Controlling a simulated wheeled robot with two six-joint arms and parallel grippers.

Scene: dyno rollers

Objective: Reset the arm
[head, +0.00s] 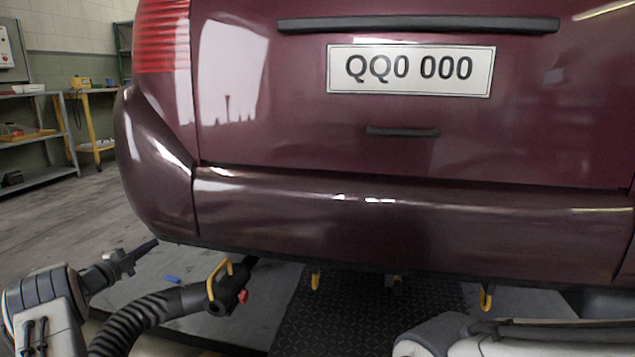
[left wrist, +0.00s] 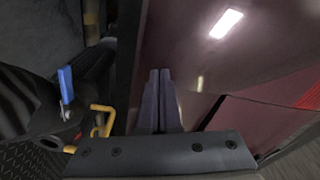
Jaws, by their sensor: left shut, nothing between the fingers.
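My left arm comes in at the lower left of the head view. Its gripper (head: 148,246) is shut and empty, beside the lower left corner of the car's bumper (head: 400,225). In the left wrist view the two fingers (left wrist: 160,90) lie together, with the maroon car body (left wrist: 200,55) behind them. My right arm (head: 450,338) shows only as a link at the bottom right of the head view; its gripper is out of view.
A black ribbed hose (head: 150,312) ends in a nozzle with a yellow handle (head: 217,276) and a red knob (head: 243,297), under the bumper's left part. Yellow hooks (head: 486,297) hang under the car. A small blue piece (head: 172,279) shows near the hose. Shelves (head: 35,140) stand far left; floor between is clear.

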